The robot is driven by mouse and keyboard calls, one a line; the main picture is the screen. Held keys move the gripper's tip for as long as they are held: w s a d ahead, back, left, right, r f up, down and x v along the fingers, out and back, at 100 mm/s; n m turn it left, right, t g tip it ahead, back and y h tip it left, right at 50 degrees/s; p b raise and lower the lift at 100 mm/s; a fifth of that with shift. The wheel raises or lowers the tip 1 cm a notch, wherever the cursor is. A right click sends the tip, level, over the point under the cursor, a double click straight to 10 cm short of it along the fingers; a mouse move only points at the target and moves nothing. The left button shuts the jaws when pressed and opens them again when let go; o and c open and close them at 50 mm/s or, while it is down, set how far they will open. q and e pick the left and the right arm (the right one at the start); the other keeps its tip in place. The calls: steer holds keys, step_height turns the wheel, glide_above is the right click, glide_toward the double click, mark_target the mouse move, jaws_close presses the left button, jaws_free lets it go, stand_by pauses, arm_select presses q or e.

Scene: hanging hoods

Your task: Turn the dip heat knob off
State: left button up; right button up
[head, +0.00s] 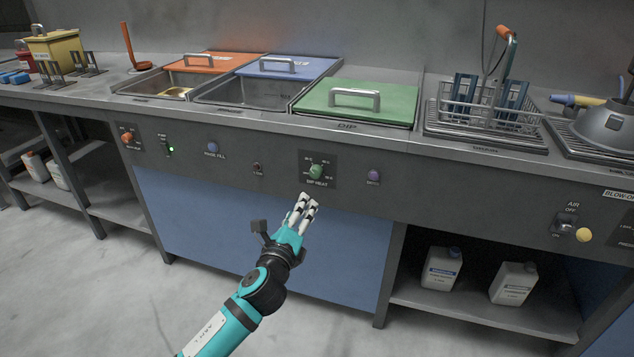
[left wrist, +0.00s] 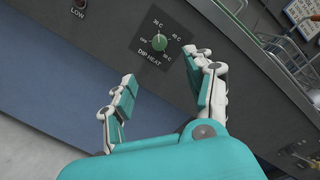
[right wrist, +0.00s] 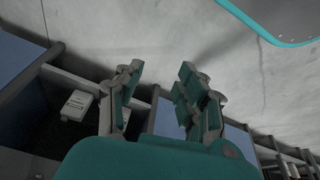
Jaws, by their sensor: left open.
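The green dip heat knob (head: 316,172) is on a dark plate marked DIP HEAT on the front panel, below the green dip lid. In the left wrist view the knob (left wrist: 159,42) has temperature marks around it, and its pointer looks turned upward; the exact setting is hard to read. My left gripper (head: 304,201) is open and empty, just below and in front of the knob, apart from it. In the left wrist view the knob lies beyond the gap between the fingertips (left wrist: 160,68). My right gripper (right wrist: 158,75) is open and empty, over the floor in the right wrist view.
An orange knob (head: 127,137), a blue button (head: 213,147) and a purple button (head: 374,175) share the panel. The green lid (head: 358,103) with its handle is above. White jugs (head: 441,268) stand on the lower shelf. The space before the panel is clear.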

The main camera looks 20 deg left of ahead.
arm_select(q)
steer(key=b, duration=0.2)
glide_toward(315, 174)
steer(key=w, duration=0.4)
steer(key=w+b, duration=0.1)
steer(key=w, duration=0.3)
steer(key=shift+a+f, duration=0.1)
steer(key=shift+a, duration=0.15)
steer(key=shift+w+b, duration=0.3)
steer(key=shift+w, duration=0.15)
arm_select(e)
steer(key=w+a+r+t+y, duration=0.1)
steer(key=w+a+r+t, duration=0.1)
steer(key=w+t, duration=0.4)
steer(key=shift+w+a+r+y, duration=0.3)
steer(key=shift+w+a, duration=0.4)
steer(key=shift+w, duration=1.5)
arm_select(q)
steer(key=shift+c, duration=0.4)
